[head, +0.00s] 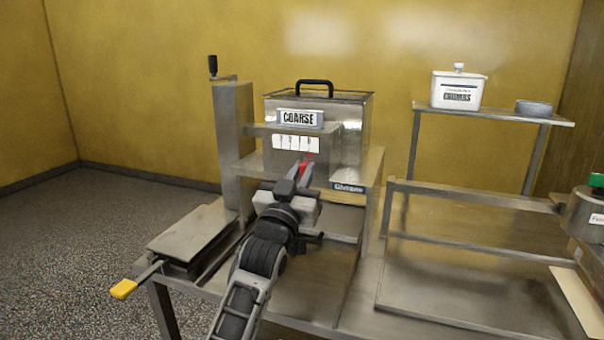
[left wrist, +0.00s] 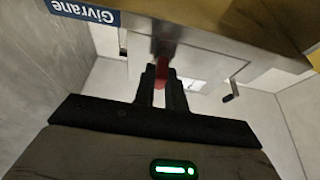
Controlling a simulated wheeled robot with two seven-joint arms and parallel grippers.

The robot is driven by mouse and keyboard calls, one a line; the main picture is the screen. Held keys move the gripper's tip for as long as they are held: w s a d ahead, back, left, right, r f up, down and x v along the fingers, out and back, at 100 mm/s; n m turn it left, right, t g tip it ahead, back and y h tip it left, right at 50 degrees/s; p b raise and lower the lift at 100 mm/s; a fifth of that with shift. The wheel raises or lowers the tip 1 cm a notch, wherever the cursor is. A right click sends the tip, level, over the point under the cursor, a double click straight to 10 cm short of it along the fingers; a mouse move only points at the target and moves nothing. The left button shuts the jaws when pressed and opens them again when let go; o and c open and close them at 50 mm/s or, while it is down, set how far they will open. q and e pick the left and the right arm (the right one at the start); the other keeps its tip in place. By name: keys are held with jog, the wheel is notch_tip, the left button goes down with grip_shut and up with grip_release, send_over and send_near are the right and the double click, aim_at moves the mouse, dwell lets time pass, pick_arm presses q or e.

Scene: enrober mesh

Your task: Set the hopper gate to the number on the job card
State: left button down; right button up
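The steel hopper (head: 345,118) stands on the machine with a COARSE sign (head: 299,119) on its front. Below the sign is a white scale strip (head: 283,142) with several marks, too small to read. A red gate lever (head: 308,158) shows under the strip's right part. My left gripper (head: 300,174) reaches up to it from below. In the left wrist view the fingers stand close on both sides of the red piece (left wrist: 160,86), apparently closed on it. A pale card (head: 578,301) lies at the right edge; no number is readable on it. My right gripper is out of view.
A crank (head: 213,68) tops the post left of the hopper. A yellow-tipped handle (head: 124,289) juts out at the front left. A white CRUMBS tub (head: 457,90) and grey bowl (head: 534,107) stand on the back right shelf. A metal pot (head: 585,215) is at the right edge.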

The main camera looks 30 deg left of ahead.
pick_arm(q)
jog(key=shift+s+a+p, duration=0.2)
jog(key=shift+a+p, duration=0.25)
jog(key=shift+a, duration=0.6)
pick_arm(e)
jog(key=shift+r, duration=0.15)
pick_arm(q)
jog(key=c, duration=1.4)
grip_release()
jog(key=shift+c, duration=0.2)
jog(key=shift+s+f, duration=0.1)
jog(key=shift+s, duration=0.05)
jog(key=b+v, duration=0.3)
jog(key=v, duration=1.2)
jog(key=shift+s, duration=0.35)
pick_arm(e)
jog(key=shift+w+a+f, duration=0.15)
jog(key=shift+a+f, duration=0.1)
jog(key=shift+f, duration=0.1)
